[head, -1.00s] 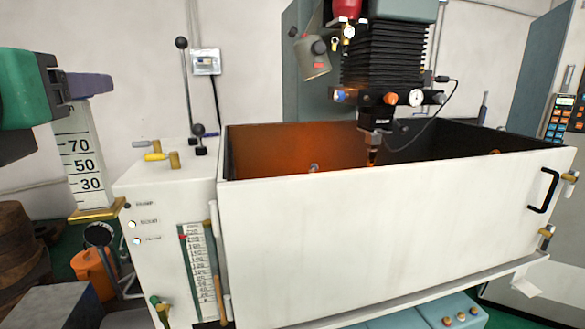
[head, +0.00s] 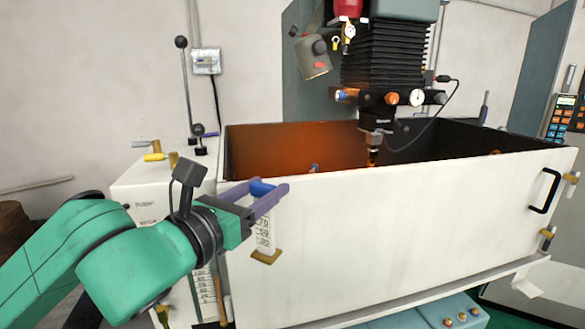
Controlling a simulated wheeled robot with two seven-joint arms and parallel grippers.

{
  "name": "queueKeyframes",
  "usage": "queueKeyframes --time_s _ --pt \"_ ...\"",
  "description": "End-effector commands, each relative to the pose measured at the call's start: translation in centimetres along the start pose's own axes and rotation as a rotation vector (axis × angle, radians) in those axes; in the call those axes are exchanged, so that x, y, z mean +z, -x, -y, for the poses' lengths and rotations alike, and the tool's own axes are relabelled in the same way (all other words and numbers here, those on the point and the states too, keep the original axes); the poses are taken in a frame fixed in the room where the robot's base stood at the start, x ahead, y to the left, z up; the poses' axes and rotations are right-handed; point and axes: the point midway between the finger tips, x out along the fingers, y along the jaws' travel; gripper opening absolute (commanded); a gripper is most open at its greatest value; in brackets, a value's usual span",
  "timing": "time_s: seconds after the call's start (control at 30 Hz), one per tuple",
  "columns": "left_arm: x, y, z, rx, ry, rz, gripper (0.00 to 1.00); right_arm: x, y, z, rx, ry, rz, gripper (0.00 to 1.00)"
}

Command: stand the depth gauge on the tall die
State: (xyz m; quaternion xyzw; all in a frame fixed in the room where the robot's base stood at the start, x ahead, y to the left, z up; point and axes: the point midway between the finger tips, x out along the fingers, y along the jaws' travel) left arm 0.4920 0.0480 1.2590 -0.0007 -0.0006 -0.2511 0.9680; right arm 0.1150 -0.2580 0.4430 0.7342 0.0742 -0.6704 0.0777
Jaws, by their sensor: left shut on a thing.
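My left gripper (head: 271,194) has purple fingers and is shut on the blue top of the depth gauge (head: 264,234). The gauge is a white scale plate with black numbers and a brass foot. It hangs about upright in front of the white front wall of the machine's tank, with the foot free in the air. Part of its upper plate is behind the fingers. I cannot make out the tall die; the front wall hides the tank floor. My right gripper is not in view.
The tank's white front wall (head: 400,235) stands across the middle. A black spindle head with a tool (head: 374,140) hangs over the tank. A lever (head: 186,90) rises behind the white cabinet at the left. A control panel (head: 565,115) is at the far right.

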Motion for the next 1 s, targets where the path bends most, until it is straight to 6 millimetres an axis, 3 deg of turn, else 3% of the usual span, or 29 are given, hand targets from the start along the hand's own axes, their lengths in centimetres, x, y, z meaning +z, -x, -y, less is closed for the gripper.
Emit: queueKeyframes --time_s 0.03,0.17,0.3,0.4,0.67,1.0 --pt "-2.1 -0.9 0.8 -0.062 0.015 -0.01 0.0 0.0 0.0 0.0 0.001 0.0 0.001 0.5" --pt "-7.1 -2.7 3.2 -0.225 0.024 -0.011 0.0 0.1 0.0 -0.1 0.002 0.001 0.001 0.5" --pt "-13.1 -3.0 4.6 -0.306 0.022 -0.01 0.0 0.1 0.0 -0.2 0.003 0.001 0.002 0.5" --pt "-16.3 -2.2 4.2 -0.271 0.017 -0.005 0.0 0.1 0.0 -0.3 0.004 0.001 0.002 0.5" --pt "-22.1 0.4 1.8 -0.106 0.017 -0.005 0.0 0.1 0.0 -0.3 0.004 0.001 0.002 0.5" --pt "-30.3 7.1 -1.9 0.195 -0.003 -0.015 0.0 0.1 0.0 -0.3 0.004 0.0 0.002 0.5"
